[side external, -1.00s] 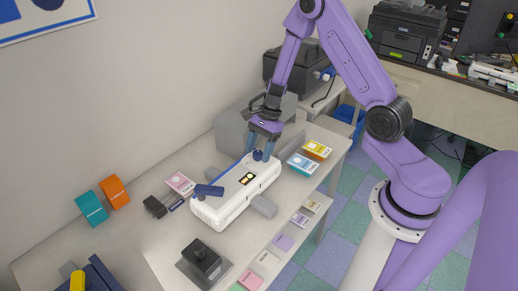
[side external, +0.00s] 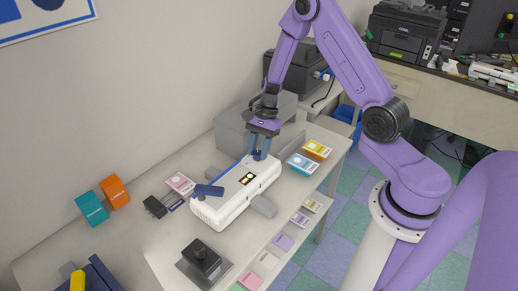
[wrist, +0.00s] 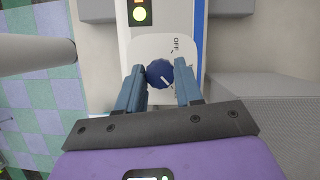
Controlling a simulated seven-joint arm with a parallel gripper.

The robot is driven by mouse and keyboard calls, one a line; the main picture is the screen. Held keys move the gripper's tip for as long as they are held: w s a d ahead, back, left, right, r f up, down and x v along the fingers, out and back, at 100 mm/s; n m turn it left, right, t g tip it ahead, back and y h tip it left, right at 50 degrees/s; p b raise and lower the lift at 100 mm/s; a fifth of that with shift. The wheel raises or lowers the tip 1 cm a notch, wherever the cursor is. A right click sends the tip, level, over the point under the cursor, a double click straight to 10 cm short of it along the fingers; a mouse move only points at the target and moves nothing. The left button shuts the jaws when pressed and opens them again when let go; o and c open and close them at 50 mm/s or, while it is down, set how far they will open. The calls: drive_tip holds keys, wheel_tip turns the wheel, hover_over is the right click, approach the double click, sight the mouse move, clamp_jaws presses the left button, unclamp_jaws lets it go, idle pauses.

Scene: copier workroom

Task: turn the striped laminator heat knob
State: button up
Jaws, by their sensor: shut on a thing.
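The laminator (side external: 222,208) is a long white machine with blue trim, lying on the table. A round dark blue knob (wrist: 160,75) with a white pointer line sits on its white end panel, with an "OFF" mark just above and to the right of it. The white line points toward the lower right. My gripper (wrist: 159,72) is over that end, its two blue fingers on either side of the knob and shut on it. In the side view my gripper (side external: 259,152) points down at the far end of the laminator, and the fingers mostly hide the knob.
A grey box (side external: 234,130) stands behind my gripper near the wall. Yellow and blue card packs (side external: 303,163) lie to the right. A black device (side external: 200,260) stands in front.

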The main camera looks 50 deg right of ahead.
drive_tip(key=n+g, duration=0.1)
drive_tip(key=n, duration=0.1)
drive_tip(key=n+g, duration=0.1)
drive_tip(key=n, duration=0.2)
drive_tip(key=shift+w+a+n+h, duration=0.1)
drive_tip(key=shift+w+n+h, duration=0.05)
drive_tip(key=shift+n+h, duration=0.2)
drive_tip(key=n+h, duration=0.1)
drive_tip(key=n, duration=0.1)
drive_tip(key=n+g, duration=0.1)
drive_tip(key=n, duration=0.2)
drive_tip(key=shift+a+n+g+h, duration=0.1)
drive_tip(key=shift+n+g+h, duration=0.15)
drive_tip(key=shift+g+h, duration=0.1)
drive_tip(key=n+h, duration=0.1)
drive_tip(key=n, duration=0.1)
drive_tip(key=n+h, duration=0.1)
drive_tip(key=n, duration=0.2)
drive_tip(key=shift+a, duration=0.15)
drive_tip(key=n+h, duration=0.2)
drive_tip(key=n, duration=0.3)
drive_tip(key=shift+n, duration=0.3)
drive_tip(key=o, duration=1)
drive_tip(key=shift+o, duration=0.2)
drive_tip(key=shift+a, duration=0.1)
drive_tip(key=v, duration=1.7)
drive_tip(key=shift+r, duration=0.3)
